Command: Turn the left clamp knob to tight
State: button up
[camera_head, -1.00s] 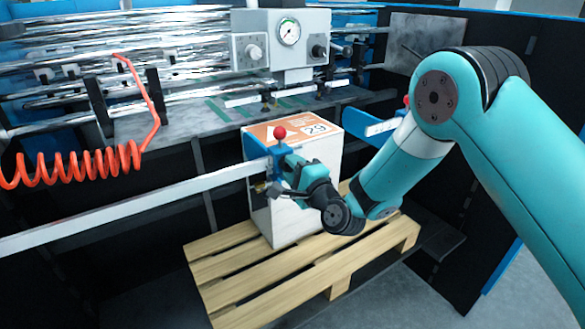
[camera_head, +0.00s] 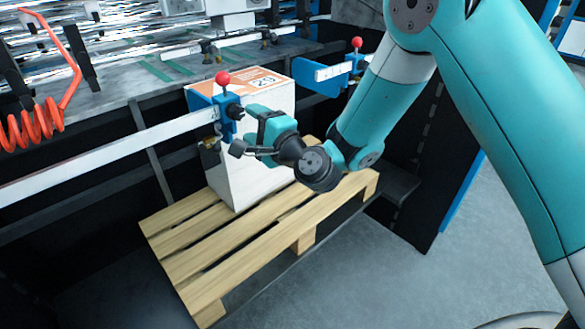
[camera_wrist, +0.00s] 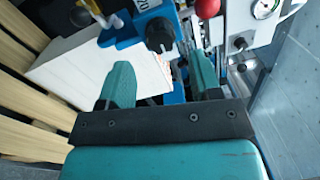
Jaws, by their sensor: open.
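The left clamp (camera_head: 227,112) is a blue block on a long pale metal bar, with a red ball (camera_head: 222,78) on top. Its black knob (camera_head: 236,111) faces my gripper; the knob (camera_wrist: 160,33) also shows in the wrist view, beyond the fingertips. My gripper (camera_wrist: 161,80) is open and empty. Its two teal fingers lie left and right of the knob in that view, and the knob appears ahead of them, apart. In the head view my gripper (camera_head: 252,120) is just right of the clamp. The knob's turn marks are not readable.
A white carton (camera_head: 245,175) with an orange top stands on a wooden pallet (camera_head: 250,245) behind and below my gripper. A second blue clamp (camera_head: 355,63) with a red ball is to the right. A coiled orange hose (camera_head: 35,128) hangs at the left.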

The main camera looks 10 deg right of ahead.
jog(key=b+v, duration=1.1)
jog(key=v, duration=0.1)
jog(key=shift+s+d, duration=0.2)
jog(key=shift+s, duration=0.15)
jog(key=shift+a, duration=0.1)
jog(key=s+a+n+g+y+p, duration=0.15)
jog(key=s+a+n+g, duration=0.25)
jog(key=s+n+g, duration=0.75)
jog(key=s+d+f+n+g+h+p, duration=0.1)
jog(key=s+d+f+n+g+h, duration=0.2)
jog(key=s+d+n+h, duration=0.4)
jog(key=s+d+n+g, duration=0.1)
jog(key=s+d, duration=0.2)
jog(key=d, duration=0.1)
jog(key=shift+n+h, duration=0.35)
jog(key=shift+d, duration=0.1)
jog(key=shift+c, duration=0.2)
